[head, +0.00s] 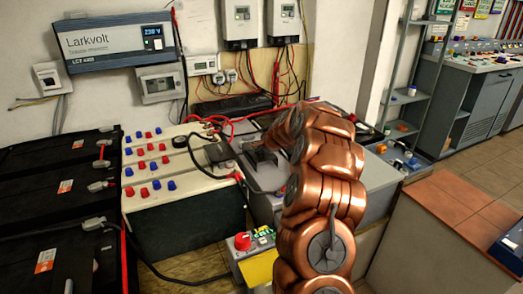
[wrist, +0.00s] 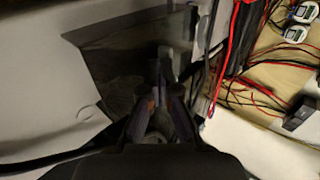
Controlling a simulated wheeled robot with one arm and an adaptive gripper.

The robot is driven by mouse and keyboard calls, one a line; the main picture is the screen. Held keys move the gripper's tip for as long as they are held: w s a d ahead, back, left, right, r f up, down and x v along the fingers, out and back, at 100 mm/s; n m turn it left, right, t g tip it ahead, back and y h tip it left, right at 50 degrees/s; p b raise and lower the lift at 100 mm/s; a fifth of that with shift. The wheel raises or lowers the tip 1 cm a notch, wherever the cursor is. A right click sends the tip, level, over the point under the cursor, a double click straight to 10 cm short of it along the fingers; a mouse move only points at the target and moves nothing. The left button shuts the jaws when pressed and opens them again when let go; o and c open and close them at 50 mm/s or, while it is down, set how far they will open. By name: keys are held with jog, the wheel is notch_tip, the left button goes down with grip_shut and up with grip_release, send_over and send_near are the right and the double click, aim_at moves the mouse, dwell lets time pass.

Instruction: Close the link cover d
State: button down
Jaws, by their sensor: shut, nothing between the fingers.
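My copper-coloured arm reaches over the battery tops in the head view, with my gripper (head: 250,152) low near the right end of the cream battery (head: 165,197). In the wrist view my gripper (wrist: 160,92) is shut, with nothing between its fingers. A dark smoky panel (wrist: 105,50), which looks like a link cover, lies just beyond and around the fingertips. A small dark plate (head: 216,153) by the gripper in the head view may be the same cover. I see no letter on it. I cannot tell whether it is touched, or how far it stands open.
Red and black cables (head: 222,122) run behind the gripper, and also show at right in the wrist view (wrist: 232,65). Black batteries (head: 60,185) stand at left. A control box with a red knob (head: 243,241) stands in front. Wall chargers (head: 240,22) hang above.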

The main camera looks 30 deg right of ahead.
jog(key=shift+w+d+p, duration=0.25)
jog(key=shift+w+p, duration=0.45)
jog(key=shift+w, duration=0.7)
jog(key=shift+w+d+p, duration=0.2)
jog(key=shift+w+p, duration=0.55)
jog(key=shift+w, duration=0.6)
jog(key=shift+w+d+p, duration=0.25)
jog(key=shift+w+p, duration=0.45)
jog(key=shift+w, duration=0.8)
jog(key=shift+s, duration=0.6)
jog(key=s, duration=0.2)
jog(key=s+b, duration=0.1)
jog(key=shift+s+a+r, duration=0.1)
jog(key=shift+a+r, duration=0.05)
jog(key=shift+a, duration=0.15)
jog(key=shift+v, duration=4.8)
